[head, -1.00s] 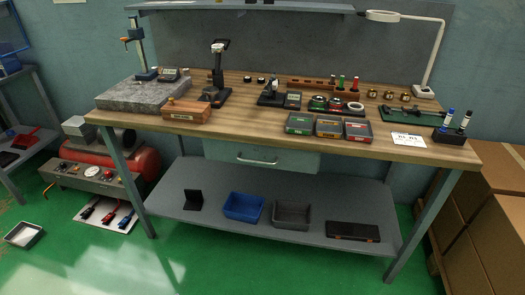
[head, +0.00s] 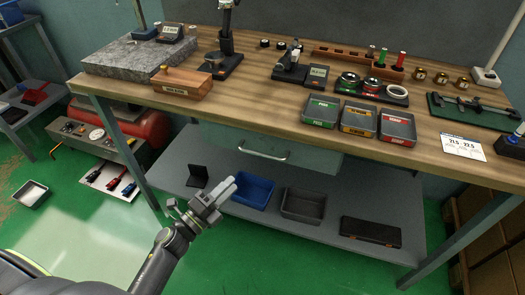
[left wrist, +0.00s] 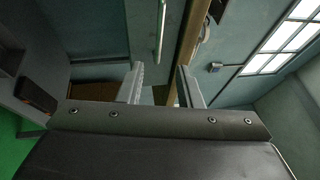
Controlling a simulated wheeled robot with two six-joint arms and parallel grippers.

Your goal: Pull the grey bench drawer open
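The grey bench drawer (head: 308,158) hangs under the wooden worktop and looks shut. Its pale bar handle (head: 263,154) runs across the front. In the left wrist view the handle (left wrist: 161,32) shows as an upright light bar ahead, between the lines of the fingers. My left gripper (head: 232,184) is below and to the left of the handle in the head view, apart from it. In the left wrist view its two fingers (left wrist: 158,84) stand apart with nothing between them, so it is open. My right gripper is not in view.
The bench top (head: 240,98) carries a granite plate (head: 120,58), a wooden box (head: 182,84), small labelled trays (head: 358,118) and gauges. The lower shelf (head: 320,222) holds a blue bin (head: 253,191), a grey bin (head: 303,205) and a dark case (head: 370,232). The space before the drawer looks clear.

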